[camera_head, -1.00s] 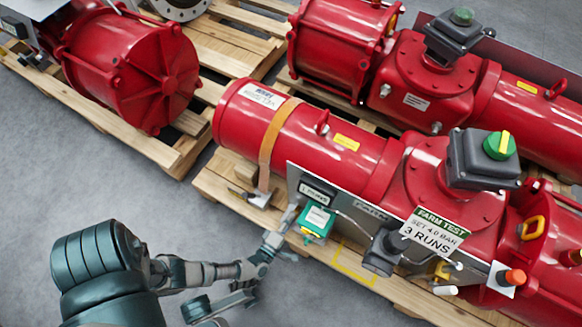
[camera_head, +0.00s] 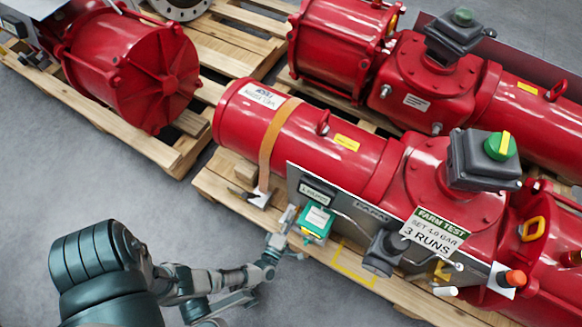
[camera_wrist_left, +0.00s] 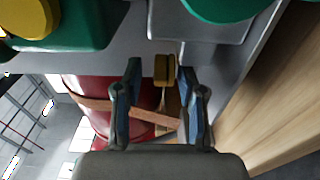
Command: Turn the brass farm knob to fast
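In the left wrist view, a small brass-coloured knob (camera_wrist_left: 165,68) sits on the grey panel, between the tips of my left gripper (camera_wrist_left: 158,72). The two fingers are apart, with a visible gap on the knob's left side and a narrower one on its right. I cannot tell whether either finger touches it. In the head view, my left gripper (camera_head: 283,226) is at the panel's lower left edge, just left of a green box (camera_head: 317,222). The knob cannot be made out there, and its setting marks are not readable. My right gripper is out of view.
A "FARM TEST, 3 RUNS" sign (camera_head: 436,232) hangs on the near red actuator (camera_head: 300,135). A dark regulator (camera_head: 383,252) and a red button (camera_head: 515,278) are right of the green box. The actuator rests on a wooden pallet (camera_head: 208,183). Grey floor lies left.

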